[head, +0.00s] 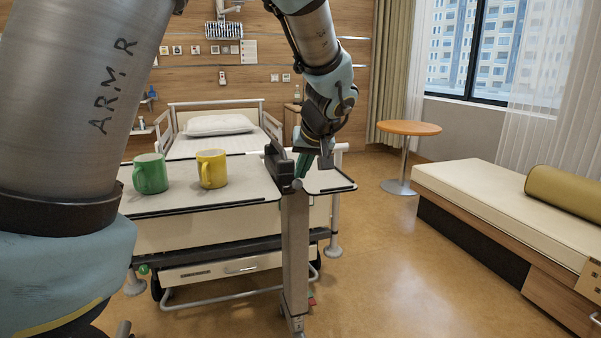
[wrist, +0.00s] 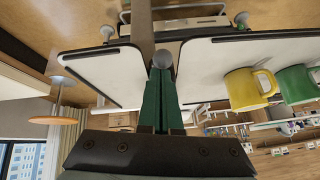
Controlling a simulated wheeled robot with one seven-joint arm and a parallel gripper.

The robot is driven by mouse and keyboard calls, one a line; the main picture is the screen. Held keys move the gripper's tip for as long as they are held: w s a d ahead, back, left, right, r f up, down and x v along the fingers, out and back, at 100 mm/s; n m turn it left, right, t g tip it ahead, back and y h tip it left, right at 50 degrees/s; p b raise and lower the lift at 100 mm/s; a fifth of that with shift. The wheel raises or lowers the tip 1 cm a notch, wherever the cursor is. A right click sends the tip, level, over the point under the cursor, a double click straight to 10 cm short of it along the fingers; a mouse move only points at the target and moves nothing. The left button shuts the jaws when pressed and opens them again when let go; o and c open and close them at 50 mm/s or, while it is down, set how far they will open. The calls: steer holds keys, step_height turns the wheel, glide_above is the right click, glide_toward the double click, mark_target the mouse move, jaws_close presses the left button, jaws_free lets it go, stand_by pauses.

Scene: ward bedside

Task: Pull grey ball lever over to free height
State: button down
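The grey ball (wrist: 163,59) of the lever shows in the wrist view, right at the tips of my gripper's green fingers (wrist: 162,75). The fingers are close together with only a narrow dark gap. I cannot tell whether the ball is held between the tips or only touches them. In the head view my gripper (head: 303,165) points down beside the dark head of the overbed table's grey column (head: 295,240). The table has a large white top (head: 235,192) and a smaller one (head: 330,182) right of the column.
A green mug (head: 150,174) and a yellow mug (head: 212,169) stand on the large top. A bed (head: 215,146) is behind it. A round side table (head: 409,128) and a padded bench (head: 490,200) stand to the right. The floor between is clear.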

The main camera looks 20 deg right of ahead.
steer(key=shift+s+f, duration=0.2)
steer(key=shift+f, duration=0.05)
stand_by(0.4)
steer(key=v, duration=1)
steer(key=shift+s+r, duration=0.2)
steer(key=shift+r, duration=0.15)
steer(key=w+a+f+g+y, duration=0.1)
steer(key=w+a+f, duration=0.15)
steer(key=a, duration=0.25)
steer(key=w+a+f+g, duration=0.1)
steer(key=a+f, duration=0.2)
steer(key=a, duration=0.1)
steer(key=s+a+f+n+g, duration=0.15)
steer(key=a+f, duration=0.25)
steer(key=a, duration=0.5)
steer(key=s+a+f+g, duration=0.1)
steer(key=s+a+f, duration=0.1)
steer(key=a+f, duration=0.45)
steer(key=s+a+f+n+g, duration=0.1)
steer(key=s+a+f, duration=0.15)
steer(key=a, duration=0.75)
step_height(320, 180, up, 16)
steer(key=p, duration=1.7)
steer(key=shift+w+a+r+h, duration=0.2)
steer(key=shift+w+a+h, duration=0.05)
steer(key=shift+h, duration=0.15)
